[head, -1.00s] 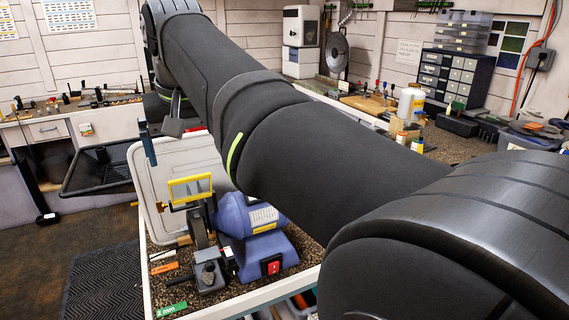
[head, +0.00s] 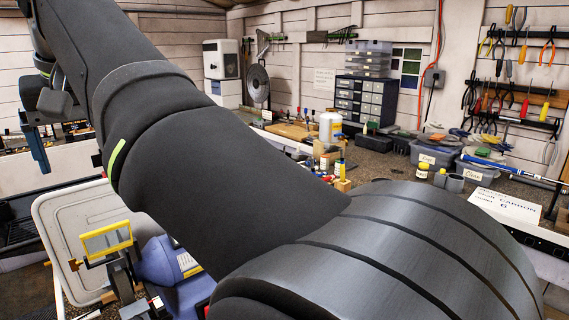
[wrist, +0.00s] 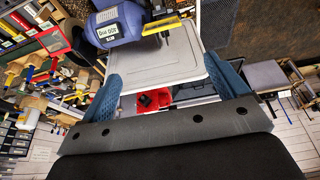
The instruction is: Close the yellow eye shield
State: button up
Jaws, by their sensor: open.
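The eye shield (head: 107,240) is a pane in a yellow frame, standing raised beside the blue bench grinder (head: 165,263), at the lower left of the head view. In the wrist view the yellow shield (wrist: 160,22) is seen nearly edge-on at the top, beside the blue grinder body (wrist: 118,25). My gripper (wrist: 163,70) is open and empty, with its two blue fingers spread at left and right. In the head view one blue finger of my gripper (head: 39,150) shows up and left of the shield, apart from it. My arm hides part of the grinder.
A pale grey panel (head: 60,215) stands behind the grinder; it lies between my fingers in the wrist view (wrist: 155,62). A dark tray (head: 15,225) is at the left.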

aim_at(105, 229)
jog(key=shift+w+a+f, duration=0.1)
jog(key=shift+f, duration=0.2)
jog(key=c, duration=0.3)
jog(key=f+t+y, duration=0.1)
jog(key=w+a+f, duration=0.1)
jog(key=f, duration=0.1)
jog(key=w+a+f+t+y, duration=0.1)
jog(key=shift+a+f+t+y, duration=0.2)
jog(key=shift+f+t+y, duration=0.1)
grip_shut()
jog(key=x, duration=0.6)
jog(key=s+d+f+x, duration=0.1)
jog(key=x, duration=0.2)
jog(key=shift+f, duration=0.3)
jog(key=shift+s+d+f, duration=0.3)
jog(key=shift+s+d, duration=0.1)
jog(key=shift+s, duration=0.05)
jog(key=shift+s+d+f+t+y, duration=0.1)
jog(key=shift+s+d+t+y, duration=0.1)
jog(key=shift+t+y, duration=0.2)
